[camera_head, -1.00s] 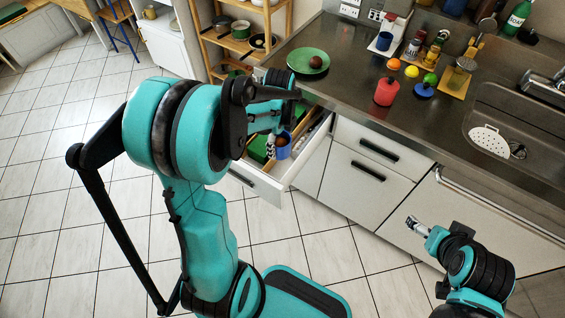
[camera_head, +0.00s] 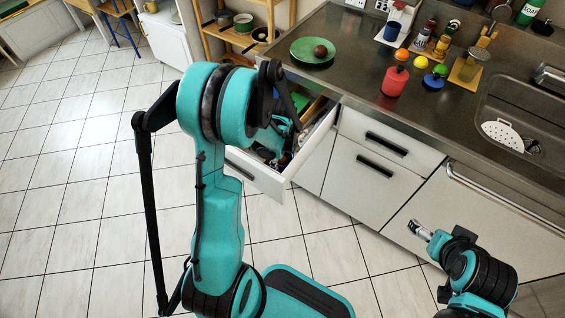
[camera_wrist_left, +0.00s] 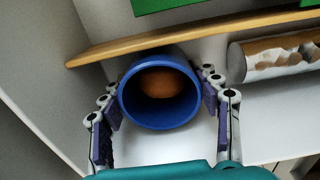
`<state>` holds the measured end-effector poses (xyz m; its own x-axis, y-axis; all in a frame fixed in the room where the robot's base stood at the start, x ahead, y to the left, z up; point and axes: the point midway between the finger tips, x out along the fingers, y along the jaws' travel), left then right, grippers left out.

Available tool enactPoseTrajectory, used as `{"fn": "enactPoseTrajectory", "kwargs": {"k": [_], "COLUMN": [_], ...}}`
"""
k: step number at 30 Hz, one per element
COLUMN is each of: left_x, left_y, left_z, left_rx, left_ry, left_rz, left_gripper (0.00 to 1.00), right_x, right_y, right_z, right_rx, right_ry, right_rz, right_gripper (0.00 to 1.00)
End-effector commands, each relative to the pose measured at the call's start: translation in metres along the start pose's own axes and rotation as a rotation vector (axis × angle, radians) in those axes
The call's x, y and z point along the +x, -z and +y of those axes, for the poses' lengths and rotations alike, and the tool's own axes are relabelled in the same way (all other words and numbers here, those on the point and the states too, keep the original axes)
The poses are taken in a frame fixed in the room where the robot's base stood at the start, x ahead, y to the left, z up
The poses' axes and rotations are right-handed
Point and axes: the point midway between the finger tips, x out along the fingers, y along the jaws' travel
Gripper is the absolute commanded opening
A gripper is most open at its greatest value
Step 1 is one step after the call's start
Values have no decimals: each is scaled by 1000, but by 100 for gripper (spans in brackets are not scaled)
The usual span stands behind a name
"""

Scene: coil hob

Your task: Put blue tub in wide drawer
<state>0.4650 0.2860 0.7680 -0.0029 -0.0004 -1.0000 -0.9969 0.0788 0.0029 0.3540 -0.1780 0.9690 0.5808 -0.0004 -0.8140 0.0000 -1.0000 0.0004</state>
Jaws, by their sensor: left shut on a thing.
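The blue tub (camera_wrist_left: 160,112) is between the fingers of my left gripper (camera_wrist_left: 163,118) in the left wrist view. A round brown-orange thing (camera_wrist_left: 159,83) lies inside it. The tub is within the open wide drawer (camera_head: 258,177), just in front of a wooden divider; the white drawer floor (camera_wrist_left: 165,150) shows below it. I cannot tell whether the tub touches the floor. In the head view my left gripper (camera_head: 282,157) is down in the drawer, and my arm largely hides the tub. My right gripper (camera_head: 419,230) is away from the drawer, low at the right; its opening is unclear.
The wooden divider (camera_wrist_left: 105,50) runs across the drawer, with a green thing (camera_wrist_left: 155,5) behind it. A patterned cylinder (camera_wrist_left: 275,58) lies right of the tub. The countertop above holds a green plate (camera_head: 303,53) and a red bottle (camera_head: 395,80).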

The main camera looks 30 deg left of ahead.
Motion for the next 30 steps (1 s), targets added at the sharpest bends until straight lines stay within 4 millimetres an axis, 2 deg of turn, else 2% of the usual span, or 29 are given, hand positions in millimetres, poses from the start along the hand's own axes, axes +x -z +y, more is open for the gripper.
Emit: {"fn": "enactPoseTrajectory", "kwargs": {"k": [8, 9, 10, 11, 20, 23, 26, 30], "left_x": [3, 2, 2, 2, 1, -6, -22, -55], "left_y": [0, 0, 0, 0, 0, 0, 0, 0], "left_z": [0, 0, 0, 0, 0, 0, 0, 0], "left_rx": [0, 0, 0, 0, 0, 0, 0, 0], "left_ry": [0, 0, 0, 0, 0, 0, 0, 0], "left_rz": [0, 0, 0, 0, 0, 0, 0, 0], "left_gripper": [19, 73, 81, 83, 83, 83, 83, 83], "right_x": [3, 2, 2, 2, 1, -3, -9, -20], "right_y": [-2, -1, -1, -1, 0, 2, 7, 15], "right_z": [0, 0, 0, 0, 0, 0, 0, 0], "right_rx": [0, 0, 0, 0, 0, 0, 0, 0], "right_ry": [0, 0, 0, 0, 0, 0, 0, 0], "right_rz": [0, 0, 0, 0, 0, 0, 0, 0], "right_gripper": [86, 86, 86, 86, 86, 86, 86, 86]}}
